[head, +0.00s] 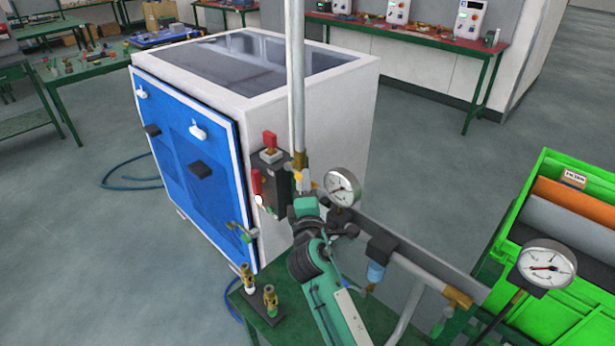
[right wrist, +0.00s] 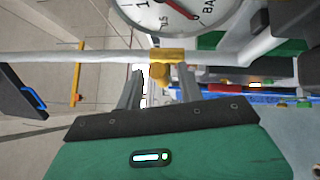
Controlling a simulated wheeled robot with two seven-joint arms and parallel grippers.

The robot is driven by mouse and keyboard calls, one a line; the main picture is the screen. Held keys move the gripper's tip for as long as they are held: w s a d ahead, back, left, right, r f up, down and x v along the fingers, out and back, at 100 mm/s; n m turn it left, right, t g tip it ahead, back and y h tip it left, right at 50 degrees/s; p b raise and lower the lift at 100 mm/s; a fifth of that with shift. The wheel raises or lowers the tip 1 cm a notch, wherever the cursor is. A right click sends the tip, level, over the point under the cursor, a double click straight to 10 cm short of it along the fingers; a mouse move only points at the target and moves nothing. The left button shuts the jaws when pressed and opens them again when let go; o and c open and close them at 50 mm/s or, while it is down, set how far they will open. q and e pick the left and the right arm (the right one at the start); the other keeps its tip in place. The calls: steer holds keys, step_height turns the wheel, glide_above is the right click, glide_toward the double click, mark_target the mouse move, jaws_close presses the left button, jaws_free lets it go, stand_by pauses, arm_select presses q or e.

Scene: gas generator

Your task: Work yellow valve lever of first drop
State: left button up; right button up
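The first drop is a white vertical pipe (head: 296,80) with a brass fitting (head: 300,160) at its lower end. A small yellow part, apparently the valve lever (head: 298,177), shows just below the fitting. In the right wrist view the yellow lever (right wrist: 159,74) hangs off the brass fitting (right wrist: 155,55), at the gap between my fingertips. My right gripper (head: 305,184) is at the fitting, its fingers largely hidden by the green arm. The right wrist view shows its two fingers (right wrist: 161,82) apart, one on each side of the lever; contact cannot be told. My left gripper is not in view.
A round pressure gauge (head: 342,187) sits right beside my right gripper. A white cabinet with a blue door (head: 190,165) stands behind left. A second gauge (head: 547,265) and a green bin (head: 535,205) are at the right. Brass fittings (head: 270,300) stand at the front.

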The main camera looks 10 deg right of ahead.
steer(key=shift+x, duration=0.8)
steer(key=shift+w, duration=0.15)
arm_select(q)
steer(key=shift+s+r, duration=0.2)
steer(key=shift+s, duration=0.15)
